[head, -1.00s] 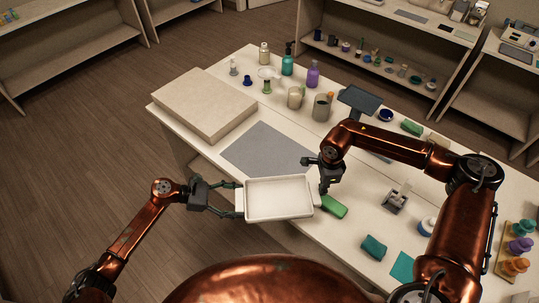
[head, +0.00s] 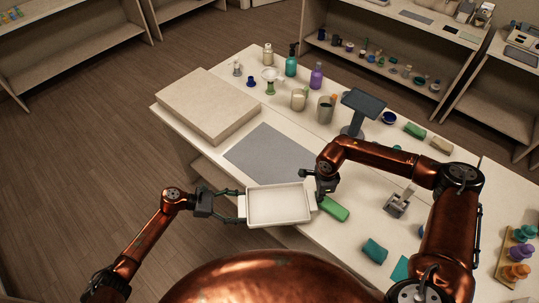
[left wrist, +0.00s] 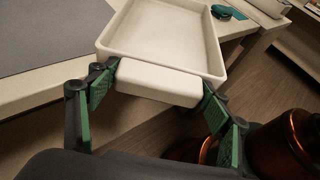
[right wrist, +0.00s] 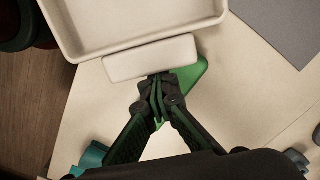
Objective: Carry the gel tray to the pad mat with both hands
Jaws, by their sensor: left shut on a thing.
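The gel tray (head: 279,204) is a shallow white rectangular tray with a block handle at each end, level at the table's front edge. The pad mat (head: 268,152) is a flat grey sheet just behind it on the table. My left gripper (head: 236,206) is shut on the tray's left handle, with a finger on either side of the handle (left wrist: 158,82) in the left wrist view. My right gripper (head: 318,189) is at the right handle. In the right wrist view its fingers (right wrist: 160,88) are together, tips against the handle's edge (right wrist: 150,57), nothing clear between them.
A green block (head: 333,209) lies beside the right handle. A large beige slab (head: 208,106) lies left of the mat. Bottles and cups stand behind, with a dark tilted stand (head: 362,105). The mat's surface is clear.

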